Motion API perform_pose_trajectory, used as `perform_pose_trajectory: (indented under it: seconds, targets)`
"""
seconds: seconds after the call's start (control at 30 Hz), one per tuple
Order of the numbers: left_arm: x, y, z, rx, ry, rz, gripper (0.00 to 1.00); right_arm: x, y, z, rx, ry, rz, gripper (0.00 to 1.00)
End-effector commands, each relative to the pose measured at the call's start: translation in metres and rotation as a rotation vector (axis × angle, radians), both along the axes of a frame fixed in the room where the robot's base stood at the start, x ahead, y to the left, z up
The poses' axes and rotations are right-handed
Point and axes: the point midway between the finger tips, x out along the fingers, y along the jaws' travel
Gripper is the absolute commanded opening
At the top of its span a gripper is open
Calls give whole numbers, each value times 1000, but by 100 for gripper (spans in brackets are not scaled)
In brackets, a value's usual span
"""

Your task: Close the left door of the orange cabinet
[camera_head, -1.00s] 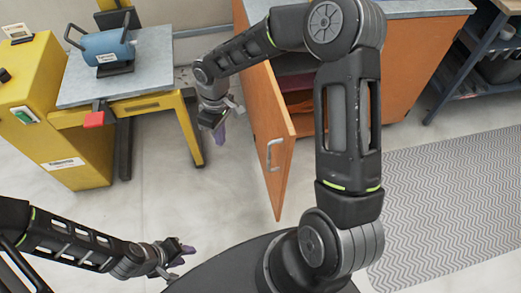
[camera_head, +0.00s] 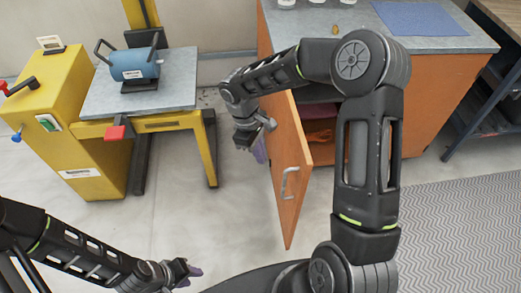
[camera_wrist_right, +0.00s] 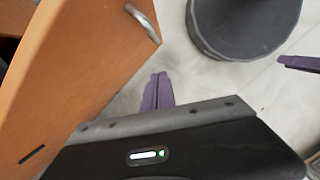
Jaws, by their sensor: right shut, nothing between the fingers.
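The orange cabinet (camera_head: 437,101) stands at the right, its left door (camera_head: 289,146) swung open toward me. The door's metal handle (camera_head: 289,183) is near its free edge and also shows in the right wrist view (camera_wrist_right: 143,22). My right gripper (camera_head: 260,150) is shut and empty, left of the door, on its handle side. Its purple fingertips (camera_wrist_right: 157,92) are close to the panel; I cannot tell whether they touch. My left gripper (camera_head: 188,271) is low at the left, away from the door; its jaw opening is unclear.
A yellow machine (camera_head: 72,120) and a yellow-legged table (camera_head: 170,100) with a blue device (camera_head: 134,64) stand at the left. The cabinet's grey worktop (camera_head: 350,20) carries a blue mat (camera_head: 417,18). Bare floor lies left of the door; a patterned mat (camera_head: 450,230) lies right.

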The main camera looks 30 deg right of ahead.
Motion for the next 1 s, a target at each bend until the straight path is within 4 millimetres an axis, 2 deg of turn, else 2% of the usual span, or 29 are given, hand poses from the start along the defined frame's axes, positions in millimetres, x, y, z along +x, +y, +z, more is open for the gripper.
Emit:
perform_pose_trajectory:
  seconds: [0.3,0.6,1.0]
  targets:
    - [0,0,6,0,0,0,34,-14,-10,-63,2,5,-1,0]
    - [0,0,18,0,1,0,34,-41,-32,-62,1,1,-1,0]
    - [0,0,18,0,1,0,34,-44,-35,-64,1,1,0,0]
